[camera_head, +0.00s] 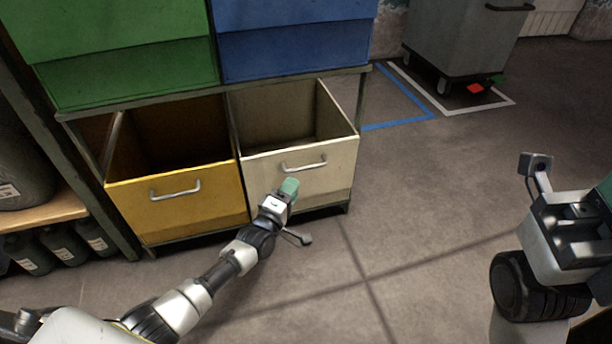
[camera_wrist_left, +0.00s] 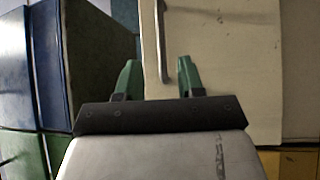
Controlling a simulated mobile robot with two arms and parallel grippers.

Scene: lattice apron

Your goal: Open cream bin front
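The cream bin (camera_head: 322,183) sits at the lower right of the rack. Its front stands out from the rack frame, and its empty-looking inside shows from above. A metal handle (camera_head: 305,164) runs across the front. My left gripper (camera_head: 290,187) is low in front of that front, just below the handle in the picture. In the left wrist view, its two green fingers (camera_wrist_left: 157,76) are apart, with the handle (camera_wrist_left: 161,40) showing between them; contact cannot be told. My right gripper (camera_head: 606,191) is at the right edge, mostly cut off.
A yellow bin (camera_head: 178,207) with its own handle stands beside the cream bin on the left. Green (camera_head: 120,65) and blue (camera_head: 294,45) bins sit above. A wheeled grey bin (camera_head: 460,42) stands at the back. Dark bottles (camera_head: 62,243) line the left shelf.

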